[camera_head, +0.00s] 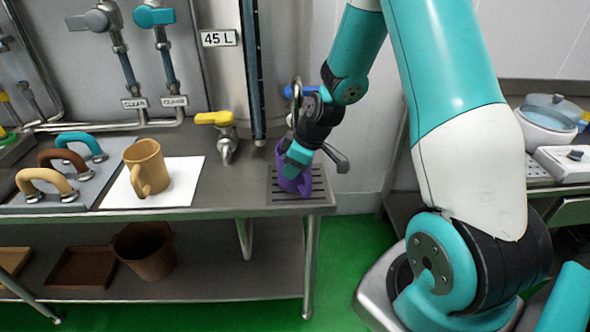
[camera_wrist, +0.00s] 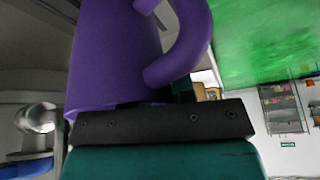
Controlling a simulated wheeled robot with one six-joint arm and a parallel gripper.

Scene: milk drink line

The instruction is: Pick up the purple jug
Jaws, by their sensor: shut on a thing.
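The purple jug (camera_head: 302,184) stands at the right end of the steel counter, at the drain grate (camera_head: 280,196) under a tap. My gripper (camera_head: 297,158) is shut on the jug from above and partly hides it in the head view. In the wrist view the purple jug (camera_wrist: 112,60) fills the upper left, with its curved handle (camera_wrist: 195,45) to the right. The dark gripper pad (camera_wrist: 160,124) lies against it. I cannot tell whether the jug touches the grate.
A tan jug (camera_head: 149,168) stands on a white sheet (camera_head: 185,185) to the left. A yellow-handled tap (camera_head: 216,120) and a steel tank are behind. Colored handles (camera_head: 58,160) sit at far left. A brown bucket (camera_head: 146,250) and tray (camera_head: 80,268) are on the lower shelf. Green floor lies right.

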